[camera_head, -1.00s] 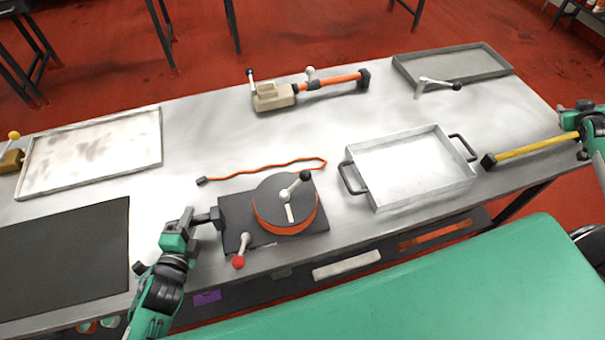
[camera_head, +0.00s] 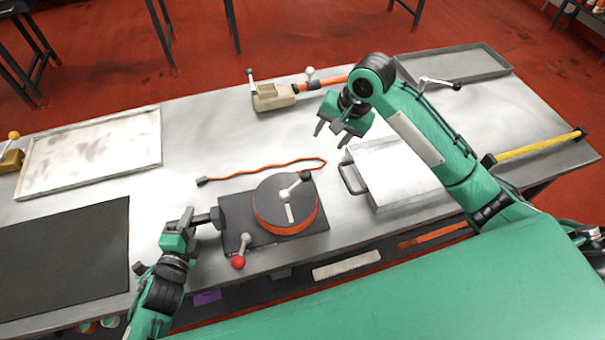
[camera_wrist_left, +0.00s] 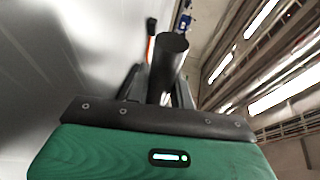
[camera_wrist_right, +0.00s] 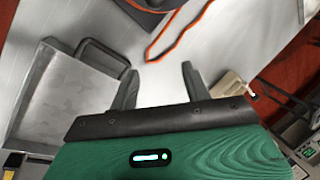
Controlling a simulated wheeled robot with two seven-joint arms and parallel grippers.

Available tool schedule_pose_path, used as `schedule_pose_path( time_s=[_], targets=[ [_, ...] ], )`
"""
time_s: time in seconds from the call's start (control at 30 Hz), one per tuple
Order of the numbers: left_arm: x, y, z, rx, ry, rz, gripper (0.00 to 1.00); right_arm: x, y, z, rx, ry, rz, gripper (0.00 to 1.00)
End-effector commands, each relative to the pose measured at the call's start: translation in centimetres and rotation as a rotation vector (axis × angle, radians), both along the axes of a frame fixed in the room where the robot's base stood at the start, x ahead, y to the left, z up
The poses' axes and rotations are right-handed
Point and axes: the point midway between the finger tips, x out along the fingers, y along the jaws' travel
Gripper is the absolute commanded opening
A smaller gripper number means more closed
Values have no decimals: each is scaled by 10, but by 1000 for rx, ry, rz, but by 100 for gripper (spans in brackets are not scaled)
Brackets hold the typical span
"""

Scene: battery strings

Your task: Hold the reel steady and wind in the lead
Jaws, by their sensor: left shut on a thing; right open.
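The reel (camera_head: 268,198) is a dark drum with orange cable around its side, on a dark base plate (camera_head: 262,240). A crank with a dark knob (camera_head: 305,175) lies across its top, and a red-knobbed lever (camera_head: 238,261) stands at the base's front. The orange lead (camera_head: 262,167) lies loose on the table behind the reel, ending in a dark plug (camera_head: 202,181). My left gripper (camera_head: 203,219) is shut on the reel's dark side handle (camera_head: 216,216), which also shows in the left wrist view (camera_wrist_left: 170,60). My right gripper (camera_head: 333,131) is open and empty, above the table behind and right of the reel.
A metal tray with handles (camera_head: 375,203) stands right of the reel, partly under my right arm. A beige device with an orange shaft (camera_head: 274,97) lies at the back.

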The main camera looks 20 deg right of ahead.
Motion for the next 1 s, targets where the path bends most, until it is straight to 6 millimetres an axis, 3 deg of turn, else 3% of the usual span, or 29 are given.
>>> schedule_pose_path(
  time_s=[0.03, 0.13, 0.37, 0.57, 0.8, 1.0],
  targets=[
    [-4, 0, -11, 8, 20, 2, 0, -11, 18, 10, -15, 19, 13, 48],
    [-4, 0, -11, 8, 20, 2, 0, -31, 40, 23, -52, 60, 19, 48],
    [-4, 1, -11, 8, 20, 2, 0, -52, 57, 32, -103, 93, 18, 48],
    [-3, 0, -11, 8, 20, 2, 0, -51, 61, 8, -104, 102, 16, 48],
    [-3, 1, -10, 8, 20, 2, 0, -45, 68, -40, -106, 101, 15, 48],
    [-3, 1, -10, 8, 20, 2, 0, -41, 72, -69, -105, 97, 15, 48]
  ],
)
